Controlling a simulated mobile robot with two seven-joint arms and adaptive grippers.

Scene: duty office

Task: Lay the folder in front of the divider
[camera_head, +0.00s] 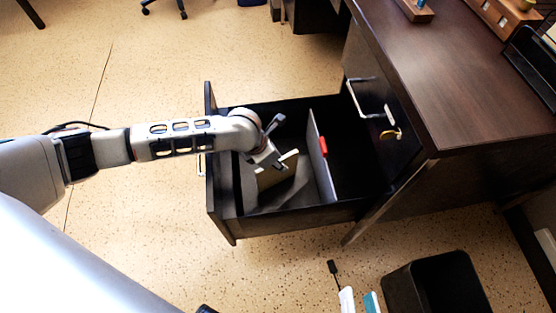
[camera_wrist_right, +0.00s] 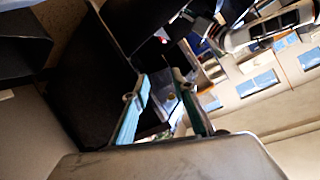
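The open drawer (camera_head: 222,205) is dark, pulled out of the desk. In it the grey divider (camera_head: 322,165) stands upright with a red tab (camera_head: 323,146) on it. A tan piece that looks like the folder (camera_head: 275,176) is in the drawer compartment left of the divider, leaning, partly hidden by my gripper.
The brown desk (camera_head: 470,90) stands to the right, with a wooden organizer (camera_head: 500,15) and a black tray (camera_head: 535,65) on top. A black bin (camera_head: 436,285) stands below right. The floor left of the drawer is clear.

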